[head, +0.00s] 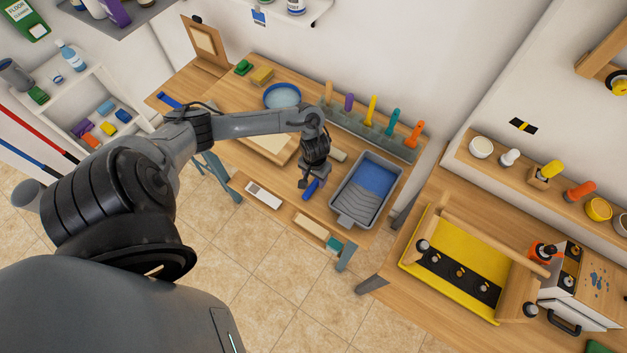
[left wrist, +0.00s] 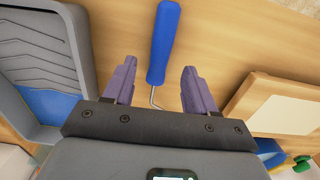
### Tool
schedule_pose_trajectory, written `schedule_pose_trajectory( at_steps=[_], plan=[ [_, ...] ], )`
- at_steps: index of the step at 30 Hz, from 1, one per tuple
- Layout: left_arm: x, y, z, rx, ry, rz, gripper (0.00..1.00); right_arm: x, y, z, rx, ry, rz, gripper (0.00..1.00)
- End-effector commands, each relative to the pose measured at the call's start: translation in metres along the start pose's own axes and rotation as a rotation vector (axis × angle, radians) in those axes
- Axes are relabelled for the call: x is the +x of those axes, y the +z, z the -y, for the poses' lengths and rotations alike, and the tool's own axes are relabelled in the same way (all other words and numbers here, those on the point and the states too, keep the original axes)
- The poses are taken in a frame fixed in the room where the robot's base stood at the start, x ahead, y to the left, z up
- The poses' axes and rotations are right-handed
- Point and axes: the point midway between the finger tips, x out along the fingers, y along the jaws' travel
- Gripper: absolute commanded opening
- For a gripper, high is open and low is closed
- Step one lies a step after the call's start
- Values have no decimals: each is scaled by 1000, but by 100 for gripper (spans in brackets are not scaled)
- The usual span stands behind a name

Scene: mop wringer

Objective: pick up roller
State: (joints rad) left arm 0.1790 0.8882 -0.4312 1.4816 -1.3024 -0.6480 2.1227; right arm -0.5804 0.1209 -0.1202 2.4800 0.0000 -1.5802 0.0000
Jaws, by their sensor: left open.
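The paint roller lies on the wooden workbench, its blue handle (head: 311,188) pointing toward the bench's front edge. A pale roller sleeve (head: 337,155) shows behind my gripper. My left gripper (head: 310,180) reaches down over the roller, beside the paint tray. In the left wrist view, the blue handle (left wrist: 163,42) and a bent metal rod lie between the two spread purple fingers of my left gripper (left wrist: 158,72). Neither finger visibly touches the handle. The sleeve is hidden there by the gripper body. My right gripper is not in view.
A grey paint tray (head: 352,207) with blue paint stands just right of the roller. A pale board (head: 265,145) lies to the left. A blue bowl (head: 282,96) and a rack of colored-handled tools (head: 372,130) stand farther back. A second bench (head: 430,275) is at right.

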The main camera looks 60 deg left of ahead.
Motion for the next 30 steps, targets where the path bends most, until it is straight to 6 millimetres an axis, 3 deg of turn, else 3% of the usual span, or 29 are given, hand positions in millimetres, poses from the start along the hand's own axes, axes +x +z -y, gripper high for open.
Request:
schedule_pose_trajectory(
  at_steps=[6, 16, 27, 30],
  plan=[
    [26, 1, -1, -2, -1, 0, 56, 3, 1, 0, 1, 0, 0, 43],
    [30, 0, -1, 0, 0, -2, 56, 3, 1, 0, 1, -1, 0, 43],
    [30, 0, -1, 0, -1, -2, 1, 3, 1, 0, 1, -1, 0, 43],
    [30, 0, -1, -1, -1, -2, 0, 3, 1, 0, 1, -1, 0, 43]
  ],
)
